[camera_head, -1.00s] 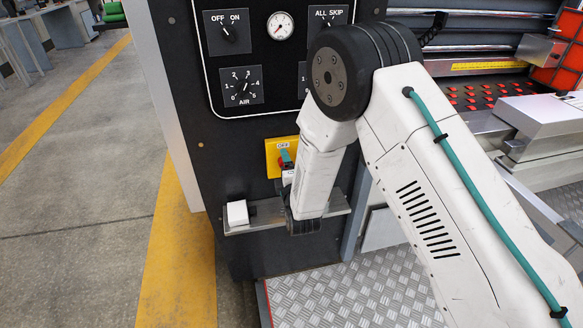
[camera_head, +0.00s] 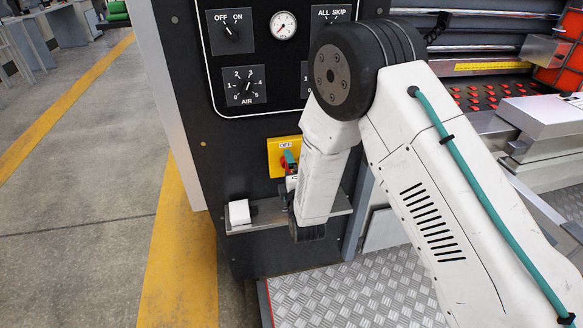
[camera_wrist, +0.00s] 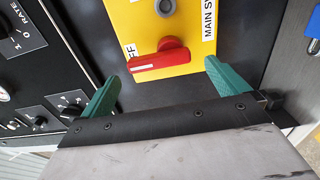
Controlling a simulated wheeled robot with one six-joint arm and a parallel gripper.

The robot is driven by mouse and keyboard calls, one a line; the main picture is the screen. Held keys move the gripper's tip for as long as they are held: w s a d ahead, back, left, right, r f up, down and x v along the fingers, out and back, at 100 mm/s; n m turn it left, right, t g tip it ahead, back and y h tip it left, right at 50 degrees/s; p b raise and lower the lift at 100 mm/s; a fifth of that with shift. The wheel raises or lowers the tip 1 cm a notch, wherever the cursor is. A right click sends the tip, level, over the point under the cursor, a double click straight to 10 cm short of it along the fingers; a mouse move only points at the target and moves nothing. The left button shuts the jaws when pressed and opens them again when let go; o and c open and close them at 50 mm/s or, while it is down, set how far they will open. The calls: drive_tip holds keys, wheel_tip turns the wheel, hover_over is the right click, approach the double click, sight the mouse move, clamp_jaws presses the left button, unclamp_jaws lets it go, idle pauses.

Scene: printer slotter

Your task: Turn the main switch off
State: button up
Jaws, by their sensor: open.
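The main switch is a red handle (camera_wrist: 158,60) on a yellow plate (camera_wrist: 128,18). In the wrist view its narrow end points left, towards a partly hidden label ending in "FF". A partly cut-off "MAIN S" label runs along the plate's right side. My gripper (camera_wrist: 162,72) is open and empty. Its two green fingers stand on either side of the handle, with visible gaps. I cannot tell whether the fingertips reach the handle's depth.
A metal ledge (camera_head: 270,222) with a white block (camera_head: 239,212) sits below the switch. The black panel above carries an OFF/ON knob (camera_head: 232,32), an AIR dial (camera_head: 245,86) and a gauge (camera_head: 283,26). Open floor (camera_head: 90,190) lies at the left.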

drive_tip(key=v, duration=0.5)
drive_tip(key=shift+s+d, duration=0.1)
drive_tip(key=shift+s, duration=0.15)
